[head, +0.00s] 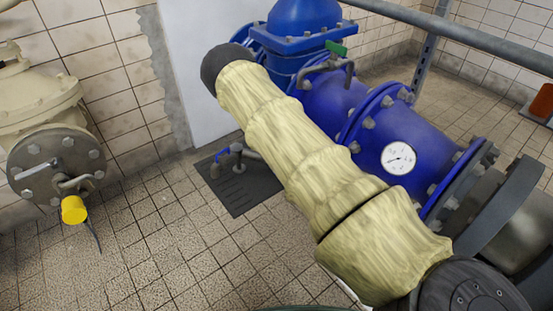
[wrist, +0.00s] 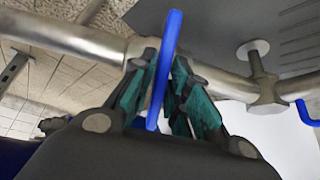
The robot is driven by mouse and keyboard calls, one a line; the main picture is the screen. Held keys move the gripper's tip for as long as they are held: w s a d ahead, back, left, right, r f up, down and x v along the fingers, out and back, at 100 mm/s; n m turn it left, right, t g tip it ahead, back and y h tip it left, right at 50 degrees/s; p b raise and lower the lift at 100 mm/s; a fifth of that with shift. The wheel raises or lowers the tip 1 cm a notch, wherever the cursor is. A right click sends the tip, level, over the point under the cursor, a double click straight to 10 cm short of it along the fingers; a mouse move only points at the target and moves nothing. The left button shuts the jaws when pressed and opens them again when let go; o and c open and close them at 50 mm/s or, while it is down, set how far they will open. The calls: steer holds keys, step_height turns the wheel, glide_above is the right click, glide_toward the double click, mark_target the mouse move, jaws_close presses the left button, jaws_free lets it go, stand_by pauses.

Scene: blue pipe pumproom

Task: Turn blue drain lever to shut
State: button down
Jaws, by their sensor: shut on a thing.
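In the wrist view, my gripper (wrist: 165,90) has its teal-padded fingers closed on either side of a blue lever (wrist: 170,40). The lever is a thin, rounded blue bar. It stands nearly upright in this view, in front of a bare metal pipe (wrist: 75,38), and reaches past the fingertips. Its joint to the valve is hidden by the fingers. In the head view my gripper is hidden behind my sleeved arm.
A second blue handle (wrist: 306,112) is on a metal fitting at the wrist view's right. In the head view, a small blue lever (head: 220,153) shows above a dark floor grate (head: 245,190). Large blue pipework (head: 345,105) with a gauge (head: 398,158) lies behind my arm. Tiled floor is clear at left.

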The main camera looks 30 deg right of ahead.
steer(key=shift+w+r, duration=0.15)
steer(key=shift+w, duration=0.05)
stand_by(0.3)
steer(key=c, duration=1.5)
jaws_free()
steer(key=shift+s, duration=0.1)
steer(key=v, duration=1.1)
steer(key=shift+s+a+r, duration=0.15)
steer(key=shift+r, duration=0.2)
